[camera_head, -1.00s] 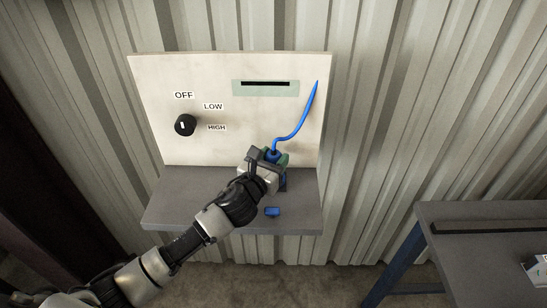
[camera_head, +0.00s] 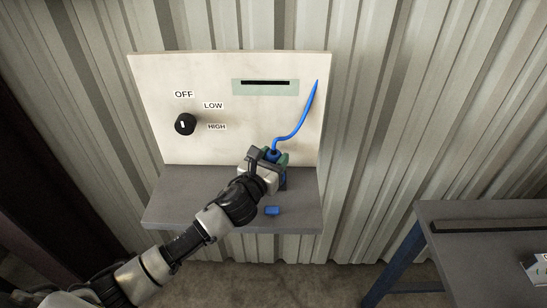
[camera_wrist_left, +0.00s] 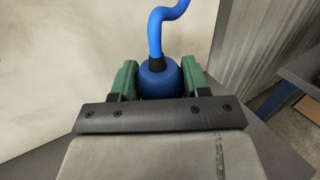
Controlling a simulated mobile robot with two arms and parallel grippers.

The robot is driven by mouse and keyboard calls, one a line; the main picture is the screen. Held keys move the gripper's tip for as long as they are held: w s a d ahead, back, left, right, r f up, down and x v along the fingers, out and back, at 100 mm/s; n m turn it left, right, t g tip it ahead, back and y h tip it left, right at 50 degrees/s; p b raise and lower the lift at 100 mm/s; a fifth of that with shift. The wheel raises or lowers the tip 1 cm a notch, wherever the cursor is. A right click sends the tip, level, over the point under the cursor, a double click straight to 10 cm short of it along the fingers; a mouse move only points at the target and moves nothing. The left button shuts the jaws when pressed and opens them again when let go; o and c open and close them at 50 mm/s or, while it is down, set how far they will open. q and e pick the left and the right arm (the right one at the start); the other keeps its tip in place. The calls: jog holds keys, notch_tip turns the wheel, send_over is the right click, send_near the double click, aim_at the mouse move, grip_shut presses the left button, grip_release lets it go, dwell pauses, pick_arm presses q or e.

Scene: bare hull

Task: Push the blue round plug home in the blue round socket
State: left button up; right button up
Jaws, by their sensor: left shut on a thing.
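The blue plug (camera_head: 272,154) is at the lower right of the pale panel, with a blue cable rising from its top to the panel's right edge. In the left wrist view the round blue plug body (camera_wrist_left: 160,78) sits between two green fingers. My left gripper (camera_head: 275,158) is shut on it, above the grey shelf. My right gripper is not in view.
The panel (camera_head: 220,140) carries a black knob (camera_head: 185,124) and a dark slot (camera_head: 265,83). A grey table (camera_head: 480,250) stands to the right.

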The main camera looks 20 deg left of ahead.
pick_arm(q)
jog(key=shift+f+b, duration=0.95)
jog(key=shift+f, duration=0.3)
jog(key=o, duration=1)
jog(key=shift+r, duration=0.1)
jog(key=shift+r, duration=0.1)
jog(key=shift+r, duration=0.4)
notch_tip(320, 180, up, 3)
jog(key=shift+f, duration=0.1)
jog(key=s+d+r, duration=0.3)
jog(key=d+r, duration=0.4)
jog(key=d, duration=0.4)
jog(key=shift+d+b, duration=0.2)
jog(key=shift+b, duration=0.2)
